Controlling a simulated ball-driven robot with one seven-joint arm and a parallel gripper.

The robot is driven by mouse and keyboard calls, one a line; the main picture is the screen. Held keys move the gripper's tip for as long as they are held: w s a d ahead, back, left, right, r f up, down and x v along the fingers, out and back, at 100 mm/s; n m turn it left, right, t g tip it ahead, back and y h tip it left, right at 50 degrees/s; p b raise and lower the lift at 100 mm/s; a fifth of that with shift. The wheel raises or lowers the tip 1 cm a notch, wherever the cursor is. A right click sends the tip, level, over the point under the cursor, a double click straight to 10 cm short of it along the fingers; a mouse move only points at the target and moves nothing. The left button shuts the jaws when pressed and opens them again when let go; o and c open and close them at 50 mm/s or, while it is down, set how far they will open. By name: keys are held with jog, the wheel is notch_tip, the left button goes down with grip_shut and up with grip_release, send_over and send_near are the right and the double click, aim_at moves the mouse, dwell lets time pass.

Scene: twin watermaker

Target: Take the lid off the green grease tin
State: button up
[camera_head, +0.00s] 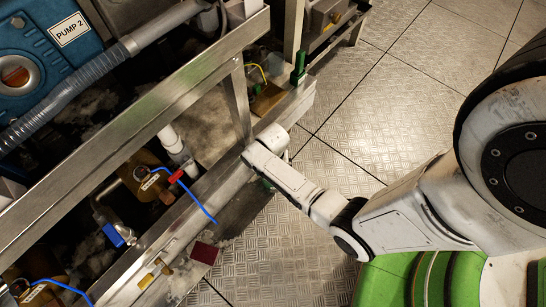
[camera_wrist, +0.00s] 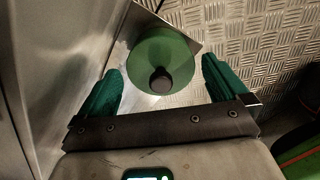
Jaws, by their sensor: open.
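The round green tin (camera_wrist: 150,52) shows in the wrist view from above, with a dark round knob (camera_wrist: 160,80) on its lid. It stands on a grey metal plate. My gripper (camera_wrist: 161,65) is open, with one green finger to the left of the tin and one to the right. Both fingers appear apart from it, and nothing is held. I cannot tell the height gap between fingertips and knob.
A long metal frame rail (camera_head: 180,225) runs along the left, with pipes, valves and a blue pump (camera_head: 45,50) behind it. A green clamp-like piece (camera_head: 299,68) stands at the rail's far end. A dark red square (camera_head: 205,253) lies near the rail. The tread-plate floor (camera_head: 350,125) is clear.

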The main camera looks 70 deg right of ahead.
jog(key=shift+f, duration=0.5)
jog(key=shift+r, duration=0.1)
jog(key=shift+c, duration=0.3)
jog(key=c, duration=0.7)
